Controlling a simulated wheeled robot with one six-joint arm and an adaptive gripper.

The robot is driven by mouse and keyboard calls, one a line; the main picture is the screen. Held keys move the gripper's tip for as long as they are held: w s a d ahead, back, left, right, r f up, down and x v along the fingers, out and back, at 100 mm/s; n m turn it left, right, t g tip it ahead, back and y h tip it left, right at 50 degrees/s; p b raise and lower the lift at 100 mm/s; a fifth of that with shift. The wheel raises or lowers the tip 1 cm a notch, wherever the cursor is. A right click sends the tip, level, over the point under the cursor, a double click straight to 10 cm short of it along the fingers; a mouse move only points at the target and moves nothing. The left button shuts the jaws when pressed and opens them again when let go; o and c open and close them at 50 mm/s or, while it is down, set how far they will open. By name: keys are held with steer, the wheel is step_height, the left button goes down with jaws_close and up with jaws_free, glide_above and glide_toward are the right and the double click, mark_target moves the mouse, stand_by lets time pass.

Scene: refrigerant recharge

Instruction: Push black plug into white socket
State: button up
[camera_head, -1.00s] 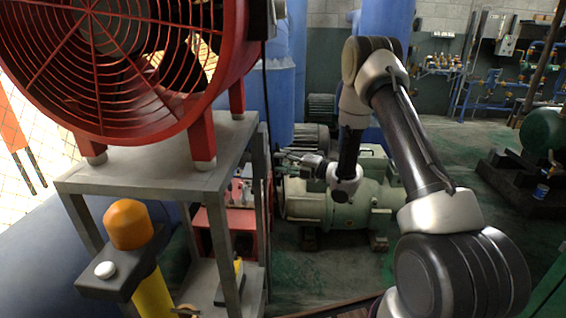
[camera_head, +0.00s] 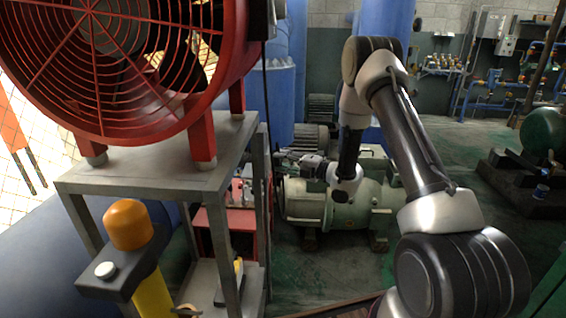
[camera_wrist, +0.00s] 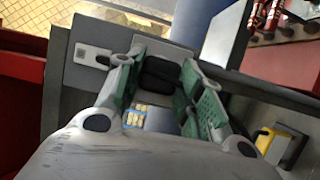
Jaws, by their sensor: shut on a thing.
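My gripper (camera_wrist: 160,85) has green-padded fingers, which close on a black plug (camera_wrist: 158,73) in the wrist view. Much of the plug is hidden by the fingers and its front end does not show clearly. A white plate with a small dark opening, which looks like the white socket (camera_wrist: 88,54), lies on a grey surface just left of the left finger. I cannot tell whether the plug touches anything ahead of it. In the head view my gripper (camera_head: 301,162) is small, beside the grey stand; the plug and the socket cannot be made out there.
A large red fan (camera_head: 110,60) stands on a grey metal stand (camera_head: 150,172), left of my arm. A red frame (camera_head: 240,225) is under it. A yellow post with an orange top (camera_head: 128,225) stands in front. A pale green motor (camera_head: 330,205) is behind my gripper.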

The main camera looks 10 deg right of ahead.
steer(key=shift+w+a, duration=0.15)
steer(key=shift+a, duration=0.35)
stand_by(0.3)
steer(key=o, duration=1.1)
steer(key=shift+d, duration=0.1)
steer(key=v, duration=1.1)
steer(key=shift+s+d, duration=0.3)
